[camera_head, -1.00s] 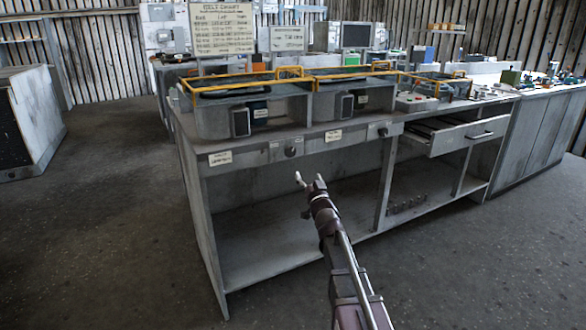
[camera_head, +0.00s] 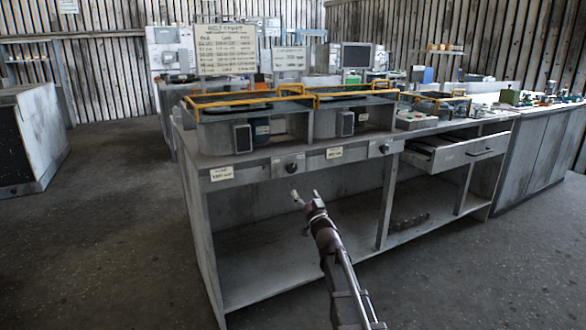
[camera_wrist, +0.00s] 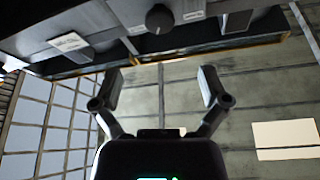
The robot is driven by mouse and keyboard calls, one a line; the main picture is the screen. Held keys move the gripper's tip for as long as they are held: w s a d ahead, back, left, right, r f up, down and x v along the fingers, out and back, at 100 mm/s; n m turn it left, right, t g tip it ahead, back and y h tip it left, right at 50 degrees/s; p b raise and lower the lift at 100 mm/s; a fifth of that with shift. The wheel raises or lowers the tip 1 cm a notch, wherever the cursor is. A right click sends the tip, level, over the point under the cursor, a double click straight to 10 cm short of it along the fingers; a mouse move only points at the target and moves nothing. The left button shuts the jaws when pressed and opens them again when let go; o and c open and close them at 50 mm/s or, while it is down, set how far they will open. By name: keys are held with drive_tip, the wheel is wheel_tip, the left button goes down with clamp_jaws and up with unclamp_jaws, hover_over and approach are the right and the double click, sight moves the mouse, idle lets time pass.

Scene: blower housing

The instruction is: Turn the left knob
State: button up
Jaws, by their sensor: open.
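The left knob (camera_head: 291,167) is a small dark round knob on the front panel of the grey bench, between two pale labels. A second dark knob (camera_head: 384,148) sits farther right on the same panel. My gripper (camera_head: 306,195) is open and empty, just below the left knob in the head view and apart from the panel. In the wrist view my two fingers (camera_wrist: 160,78) are spread wide with nothing between them. A dark knob (camera_wrist: 159,18), apparently the left one, shows beyond the fingertips near the top edge, clear of both.
The bench (camera_head: 208,245) has an open shelf space under the panel. An open drawer (camera_head: 465,151) juts out at the right. Yellow-railed housings (camera_head: 215,137) stand on top. The floor in front (camera_head: 470,275) is clear.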

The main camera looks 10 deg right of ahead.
sight(293, 169)
drive_tip(key=p+x, duration=0.4)
drive_tip(key=x, duration=0.8)
drive_tip(key=shift+w, duration=0.25)
drive_tip(key=c, duration=1.2)
